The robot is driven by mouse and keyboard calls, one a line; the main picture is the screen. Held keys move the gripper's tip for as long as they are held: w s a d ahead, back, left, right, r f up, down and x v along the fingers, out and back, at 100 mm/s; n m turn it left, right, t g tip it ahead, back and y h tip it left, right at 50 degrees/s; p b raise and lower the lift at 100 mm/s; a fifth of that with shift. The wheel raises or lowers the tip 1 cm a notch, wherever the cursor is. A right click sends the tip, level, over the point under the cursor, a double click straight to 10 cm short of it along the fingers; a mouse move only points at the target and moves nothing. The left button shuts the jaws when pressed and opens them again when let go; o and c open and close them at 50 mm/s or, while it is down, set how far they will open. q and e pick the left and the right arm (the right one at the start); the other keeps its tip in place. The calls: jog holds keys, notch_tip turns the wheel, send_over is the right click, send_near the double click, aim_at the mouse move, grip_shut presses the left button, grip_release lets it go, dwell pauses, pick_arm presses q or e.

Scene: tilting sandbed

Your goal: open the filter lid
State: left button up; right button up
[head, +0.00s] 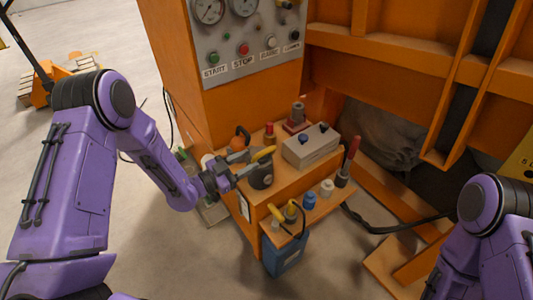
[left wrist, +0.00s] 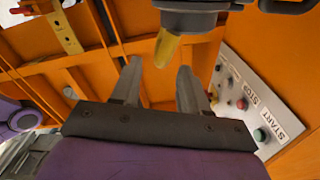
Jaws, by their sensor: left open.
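A dark round filter canister (head: 261,178) stands on the orange step of the machine, with a yellow handle (head: 264,153) at its top. In the left wrist view the dark round body (left wrist: 190,18) is at the top edge and the yellow handle (left wrist: 167,48) points toward my fingers. My left gripper (head: 243,164) is at the canister's left side, its fingers spread and pointing at the handle. In the left wrist view the gap between the fingertips (left wrist: 160,78) is empty, with the handle just beyond it. The lid's seam is not clear. My right gripper is out of view.
A grey box (head: 311,147) and a red-topped part stand behind the canister. Small bottles, yellow-handled tools and a blue container (head: 285,253) are at the front right. A control panel (head: 248,38) with gauges and buttons rises behind. Open floor lies in front.

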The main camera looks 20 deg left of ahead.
aim_at(260, 155)
pick_arm(q)
jog(key=p+x, duration=0.1)
jog(key=x, duration=0.6)
jog(key=shift+w+d+f, duration=0.1)
jog(key=shift+w+d, duration=0.05)
jog(key=shift+w, duration=0.1)
jog(key=shift+f, duration=0.1)
grip_shut()
